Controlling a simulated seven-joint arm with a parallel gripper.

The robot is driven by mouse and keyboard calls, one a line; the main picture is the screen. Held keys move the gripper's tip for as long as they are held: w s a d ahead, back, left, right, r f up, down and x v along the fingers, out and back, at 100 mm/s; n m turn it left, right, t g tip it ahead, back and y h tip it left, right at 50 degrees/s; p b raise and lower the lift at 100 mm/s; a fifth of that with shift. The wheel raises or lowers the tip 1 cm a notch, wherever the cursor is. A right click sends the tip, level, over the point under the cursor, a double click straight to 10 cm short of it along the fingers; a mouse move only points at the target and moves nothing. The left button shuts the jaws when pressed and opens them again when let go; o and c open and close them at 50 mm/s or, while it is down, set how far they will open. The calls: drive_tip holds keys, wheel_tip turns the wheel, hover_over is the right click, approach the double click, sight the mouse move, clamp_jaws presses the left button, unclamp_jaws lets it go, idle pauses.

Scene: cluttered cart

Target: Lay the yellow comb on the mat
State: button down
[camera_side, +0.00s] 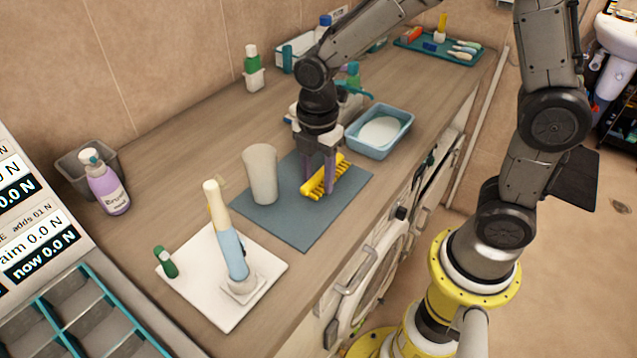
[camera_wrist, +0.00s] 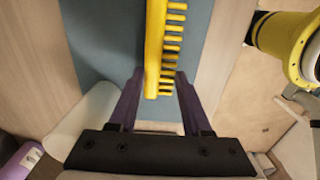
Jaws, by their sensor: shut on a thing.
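The yellow comb (camera_side: 328,178) is at the right part of the blue-grey mat (camera_side: 290,230), teeth toward the front. My gripper (camera_side: 318,182) points down over the mat, its purple fingers shut on the comb. In the wrist view, the comb (camera_wrist: 155,45) runs up the picture from between the fingertips (camera_wrist: 157,85), teeth to the right, with the mat (camera_wrist: 100,40) behind it. I cannot tell whether the comb touches the mat or hangs just above it.
A beige cup (camera_side: 261,175) stands on the mat's left part, close to my gripper. A blue basin (camera_side: 379,130) is behind to the right. A white board (camera_side: 200,275) with an upright blue-and-cream brush (camera_side: 230,240) lies at the front left. The mat's front is clear.

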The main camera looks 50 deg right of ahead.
sight(318, 185)
drive_tip(key=shift+f, duration=1.15)
drive_tip(key=shift+s+f, duration=0.1)
drive_tip(key=shift+f, duration=0.05)
drive_tip(key=shift+c, duration=1.7)
unclamp_jaws()
wheel_tip(318, 185, up, 12)
drive_tip(key=s+d+r+m+t, duration=0.1)
drive_tip(key=s+d+m+t, duration=0.1)
drive_tip(key=s+m, duration=0.5)
drive_tip(key=s+d+r+m+t, duration=0.2)
drive_tip(key=s+d+m+t, duration=0.1)
drive_tip(key=s+m, duration=0.5)
drive_tip(key=shift+s+d+r+m+t, duration=0.15)
drive_tip(key=shift+d+m+t, duration=0.2)
drive_tip(key=shift+m, duration=1.15)
